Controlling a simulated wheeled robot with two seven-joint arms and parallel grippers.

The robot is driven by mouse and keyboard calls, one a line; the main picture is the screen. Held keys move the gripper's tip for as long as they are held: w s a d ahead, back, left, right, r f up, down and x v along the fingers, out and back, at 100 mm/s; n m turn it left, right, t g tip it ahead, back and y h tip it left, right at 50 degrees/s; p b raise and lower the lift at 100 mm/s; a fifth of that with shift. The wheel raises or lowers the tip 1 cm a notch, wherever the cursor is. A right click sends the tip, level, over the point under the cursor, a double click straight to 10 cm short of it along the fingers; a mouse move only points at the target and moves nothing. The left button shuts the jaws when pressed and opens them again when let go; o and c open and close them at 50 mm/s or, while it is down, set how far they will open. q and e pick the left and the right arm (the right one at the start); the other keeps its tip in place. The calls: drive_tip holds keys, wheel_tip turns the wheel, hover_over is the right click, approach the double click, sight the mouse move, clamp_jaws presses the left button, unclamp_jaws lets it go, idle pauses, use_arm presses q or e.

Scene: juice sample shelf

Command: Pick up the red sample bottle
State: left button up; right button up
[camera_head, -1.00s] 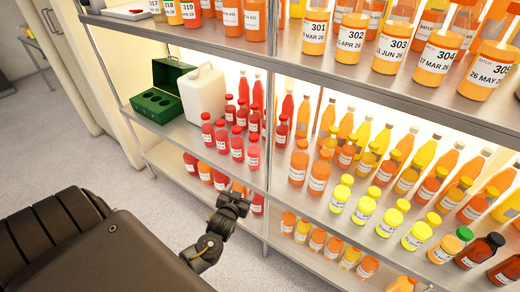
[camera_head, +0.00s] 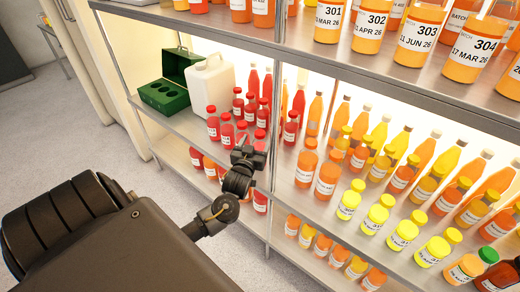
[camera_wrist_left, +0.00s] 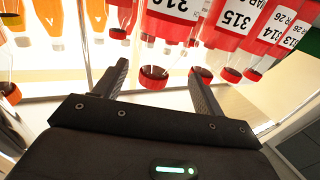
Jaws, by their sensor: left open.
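Several red sample bottles (camera_head: 213,124) with red caps and white labels stand on the middle shelf in the head view. My left gripper (camera_head: 249,157) is at that shelf's front edge, in front of the rightmost bottles of the front row, and partly hides them. In the left wrist view, where bottles appear upside down, the left gripper (camera_wrist_left: 162,82) is open and empty. A red-capped bottle (camera_wrist_left: 170,28) shows between and beyond its fingers, its label partly cut off. A bottle labelled 315 (camera_wrist_left: 233,22) is to its right. Which red bottle is meant is unclear.
A green case (camera_head: 165,94) and a white jug (camera_head: 210,88) stand left of the red bottles. A metal shelf post (camera_head: 276,130) is just right of the gripper. Orange and yellow bottles (camera_head: 348,200) fill the shelf to the right. The upper shelf (camera_head: 240,35) overhangs.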

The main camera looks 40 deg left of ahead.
sight(261, 134)
use_arm(q)
drive_tip(key=shift+d+x, duration=0.15)
drive_tip(key=shift+x, duration=1.2)
drive_tip(key=shift+d+x, duration=0.15)
drive_tip(key=shift+x, duration=1.15)
drive_tip(key=shift+w, duration=0.1)
drive_tip(key=c, duration=1)
clamp_jaws()
use_arm(e)
drive_tip(key=shift+s+d, duration=0.25)
drive_tip(key=shift+d, duration=0.1)
use_arm(q)
drive_tip(key=shift+r, duration=0.15)
use_arm(e)
drive_tip(key=shift+s, duration=0.15)
